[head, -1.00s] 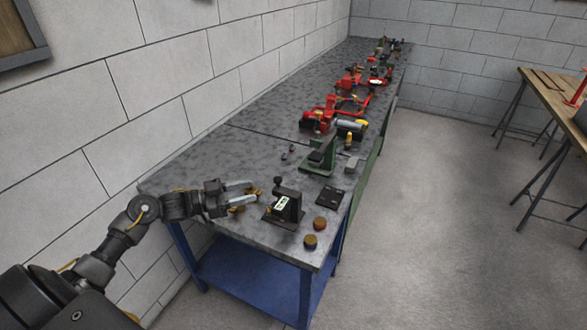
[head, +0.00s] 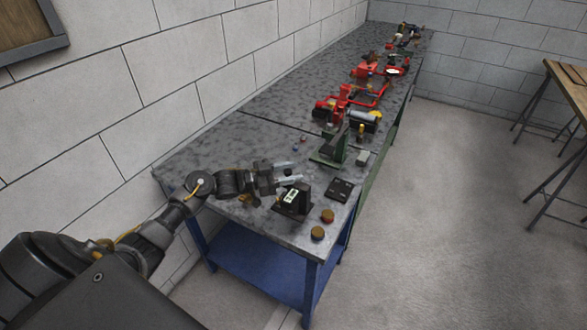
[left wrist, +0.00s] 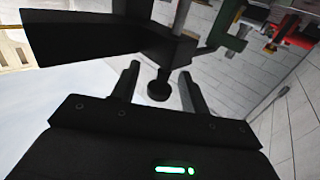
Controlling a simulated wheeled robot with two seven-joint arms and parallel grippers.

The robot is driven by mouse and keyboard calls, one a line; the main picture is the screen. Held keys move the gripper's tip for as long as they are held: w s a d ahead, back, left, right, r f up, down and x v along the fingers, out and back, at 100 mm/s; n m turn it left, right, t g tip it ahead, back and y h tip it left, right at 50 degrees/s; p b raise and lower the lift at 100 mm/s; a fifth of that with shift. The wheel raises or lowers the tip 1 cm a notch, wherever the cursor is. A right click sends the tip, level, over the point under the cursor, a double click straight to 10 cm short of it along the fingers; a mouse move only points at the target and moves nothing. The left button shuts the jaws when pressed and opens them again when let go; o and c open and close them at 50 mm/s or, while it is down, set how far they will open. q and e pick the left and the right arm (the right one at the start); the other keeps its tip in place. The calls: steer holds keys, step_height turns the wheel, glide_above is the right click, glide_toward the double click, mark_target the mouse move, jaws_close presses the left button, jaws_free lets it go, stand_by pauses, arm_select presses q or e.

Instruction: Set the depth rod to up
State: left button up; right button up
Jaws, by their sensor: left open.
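A small black device (head: 291,201) with a white and green display stands near the front end of the grey workbench. In the left wrist view a round black knob (left wrist: 158,90) on a short stem sits below dark parts of the device. I cannot tell for sure whether this is the depth rod. My left gripper (head: 294,171) is open at the device's upper back side in the head view. In the left wrist view its two fingers (left wrist: 159,74) stand on either side of the knob, with gaps to it. My right gripper is out of view.
Two brown round pieces (head: 318,233) and a flat black plate (head: 340,189) lie right of the device. A green stand (head: 330,147) and red tools (head: 343,102) stand farther along the bench (head: 232,147). A block wall runs along the left.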

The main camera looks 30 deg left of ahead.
arm_select(q)
steer(key=shift+w+d, duration=0.4)
steer(key=shift+w, duration=0.05)
jaws_close()
